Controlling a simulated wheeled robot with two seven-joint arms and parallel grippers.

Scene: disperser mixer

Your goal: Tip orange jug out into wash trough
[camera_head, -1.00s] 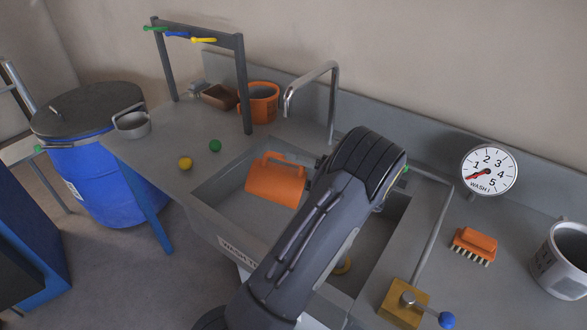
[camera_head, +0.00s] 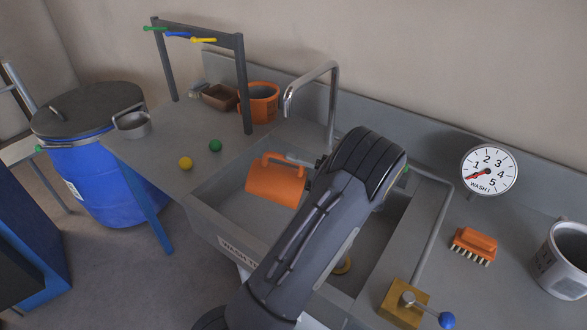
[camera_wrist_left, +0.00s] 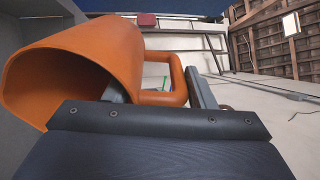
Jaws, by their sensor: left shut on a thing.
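The orange jug (camera_head: 274,184) is over the left part of the grey wash trough (camera_head: 222,240), tilted, with its handle upward in the head view. My left gripper (camera_head: 308,163) is shut on the jug, at its handle side; the arm hides part of the grip. In the left wrist view the jug (camera_wrist_left: 75,68) lies on its side with its wide mouth toward the lower left. The left gripper's finger (camera_wrist_left: 203,92) shows by the handle (camera_wrist_left: 172,85). The jug's inside is mostly hidden. My right gripper is out of view.
A tap (camera_head: 333,95) rises behind the trough. A gauge (camera_head: 489,171), an orange brush (camera_head: 474,245), a mug (camera_head: 563,262) and a blue-knobbed lever (camera_head: 446,320) are at right. An orange pot (camera_head: 260,103), a rack (camera_head: 243,80) and two balls stand left. A blue drum (camera_head: 105,180) is farther left.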

